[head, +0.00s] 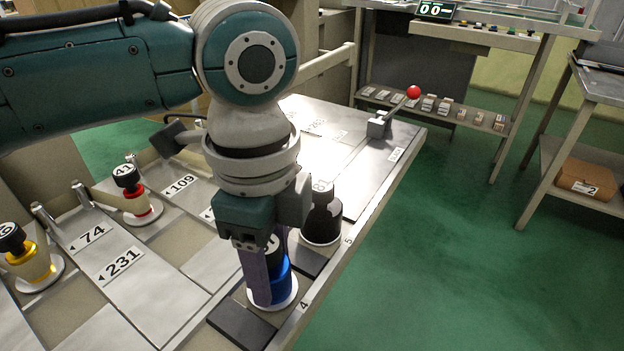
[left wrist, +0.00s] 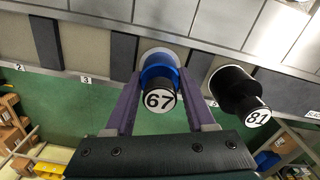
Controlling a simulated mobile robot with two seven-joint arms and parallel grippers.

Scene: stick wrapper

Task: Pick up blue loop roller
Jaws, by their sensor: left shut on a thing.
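The blue loop roller (head: 281,284) stands on a white round base near the front edge of the table, by the mark 4. In the left wrist view the blue loop roller (left wrist: 158,74) has a black top marked 67 and lies between the purple fingers. My left gripper (head: 268,272) comes down from above and is shut on it. In the left wrist view the left gripper (left wrist: 158,92) has one finger on each side of the roller. The fingers hide part of the roller in the head view. My right gripper is not in view.
A black roller (head: 322,218) marked 81 stands close beside, near mark 5. A red roller (head: 135,197) and a yellow roller (head: 30,262) stand to the left. A lever with a red ball (head: 414,92) rises at the table's far end. Green floor lies open to the right.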

